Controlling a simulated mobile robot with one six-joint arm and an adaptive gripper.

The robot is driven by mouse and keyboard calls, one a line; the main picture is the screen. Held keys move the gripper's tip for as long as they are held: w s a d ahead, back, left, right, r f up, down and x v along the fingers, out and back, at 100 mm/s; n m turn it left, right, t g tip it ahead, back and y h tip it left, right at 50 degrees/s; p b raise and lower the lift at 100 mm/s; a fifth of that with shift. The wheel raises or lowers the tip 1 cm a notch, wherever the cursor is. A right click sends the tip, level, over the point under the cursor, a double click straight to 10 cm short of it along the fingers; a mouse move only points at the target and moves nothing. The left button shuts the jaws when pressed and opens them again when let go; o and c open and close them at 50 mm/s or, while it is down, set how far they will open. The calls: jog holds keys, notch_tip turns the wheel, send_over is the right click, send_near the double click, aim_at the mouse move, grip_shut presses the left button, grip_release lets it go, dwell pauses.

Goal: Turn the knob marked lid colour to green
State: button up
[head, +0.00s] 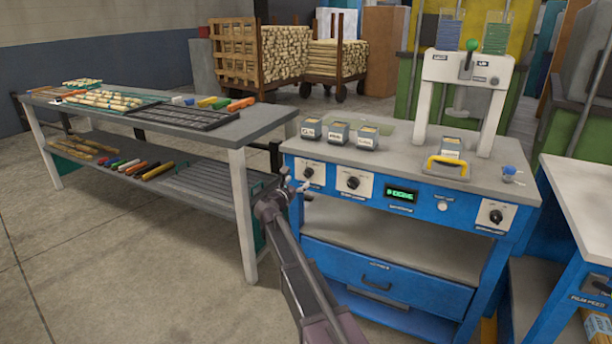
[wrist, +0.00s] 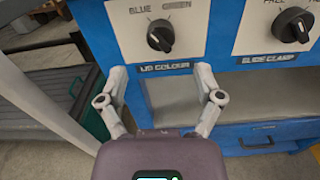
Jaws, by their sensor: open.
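The lid colour knob (wrist: 160,36) is a black round knob on a white plate, with BLUE printed upper left and GREEN upper right. Its label (wrist: 165,67) sits just below on the blue panel. In the head view the knob (head: 308,173) is at the left end of the blue bench front. I cannot tell surely which word its pointer faces. My gripper (wrist: 161,73) is open and empty, its fingertips spread to either side, below the knob in the wrist view and apart from it. In the head view my gripper (head: 285,188) is just left of the knob plate.
The slide clamp knob (wrist: 293,25) is close on the right. Further right are a green display (head: 400,195) and another knob (head: 497,216). A drawer (head: 385,285) is below. A grey table (head: 215,132) with wooden parts stands left, its white leg (head: 243,215) near my gripper.

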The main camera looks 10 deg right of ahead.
aim_at(306, 175)
jog(key=shift+x, duration=3.45)
jog(key=shift+s, duration=0.1)
jog(key=c, duration=1.2)
